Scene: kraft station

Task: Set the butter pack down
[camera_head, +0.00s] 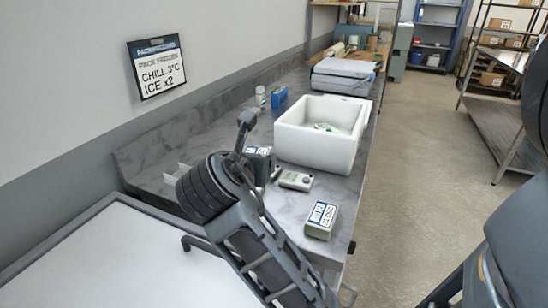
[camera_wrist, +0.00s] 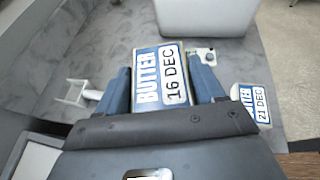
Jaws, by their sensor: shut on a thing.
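The butter pack (camera_wrist: 163,82), labelled "BUTTER 16 DEC", is between the two fingers of my gripper (camera_wrist: 160,68) in the wrist view. The gripper is shut on its sides. In the head view the held pack (camera_head: 260,152) is partly hidden by my gripper (camera_head: 263,168), at the left of the white foam box. I cannot tell whether its underside touches the counter (camera_head: 284,218). A second pack (camera_head: 321,219), labelled "21 DEC" in the wrist view (camera_wrist: 254,104), lies on the counter near the front edge, apart from my gripper.
The open white foam box (camera_head: 317,152) stands behind, with something green and white inside. A small grey device (camera_head: 296,180) lies between box and second pack. A clear holder (camera_wrist: 76,93) is at left.

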